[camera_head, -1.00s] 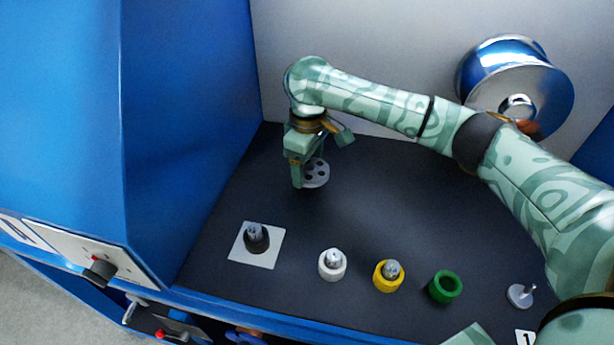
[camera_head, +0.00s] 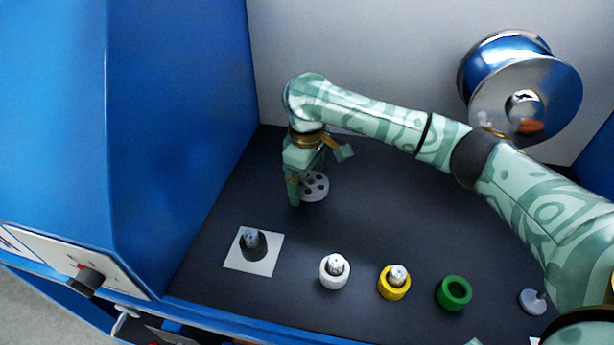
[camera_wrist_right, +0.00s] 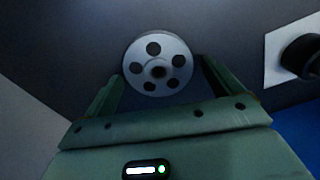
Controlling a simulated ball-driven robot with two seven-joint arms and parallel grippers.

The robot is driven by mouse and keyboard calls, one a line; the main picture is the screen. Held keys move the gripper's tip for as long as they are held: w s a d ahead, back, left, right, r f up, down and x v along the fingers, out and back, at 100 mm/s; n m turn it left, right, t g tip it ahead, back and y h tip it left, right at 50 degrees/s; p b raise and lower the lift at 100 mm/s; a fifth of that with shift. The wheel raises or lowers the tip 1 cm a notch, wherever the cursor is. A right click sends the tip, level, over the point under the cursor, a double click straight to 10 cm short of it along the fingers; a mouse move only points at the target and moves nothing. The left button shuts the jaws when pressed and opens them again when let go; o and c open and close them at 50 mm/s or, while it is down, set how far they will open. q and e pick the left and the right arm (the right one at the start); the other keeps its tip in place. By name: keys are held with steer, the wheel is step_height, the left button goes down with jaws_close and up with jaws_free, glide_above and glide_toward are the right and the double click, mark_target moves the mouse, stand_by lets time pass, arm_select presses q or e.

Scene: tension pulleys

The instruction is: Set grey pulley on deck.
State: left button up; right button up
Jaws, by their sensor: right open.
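The grey pulley (camera_head: 315,186) is a round disc with several holes, at the rear left of the dark deck (camera_head: 400,220). My right gripper (camera_head: 302,200) points down at it, and its near finger stands just left of the disc. In the right wrist view the pulley (camera_wrist_right: 158,66) shows face-on, between and just beyond the two fingertips of my open right gripper (camera_wrist_right: 161,72). Narrow gaps show beside its rim. Whether it rests fully on the deck is hard to tell. My left gripper is not in view.
Along the front stand a dark post on a white square (camera_head: 263,265), a white ring (camera_head: 334,282), a yellow ring (camera_head: 393,291), a green ring (camera_head: 454,293) and a small grey disc with a pin (camera_head: 532,301). A blue housing (camera_head: 180,150) bounds the left. A shiny drum (camera_head: 523,85) is on the back wall.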

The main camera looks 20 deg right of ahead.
mark_target(307, 180)
arm_select(q)
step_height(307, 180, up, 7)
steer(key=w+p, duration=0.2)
steer(key=p, duration=0.5)
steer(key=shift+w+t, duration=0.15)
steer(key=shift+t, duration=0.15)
arm_select(e)
step_height(307, 180, up, 12)
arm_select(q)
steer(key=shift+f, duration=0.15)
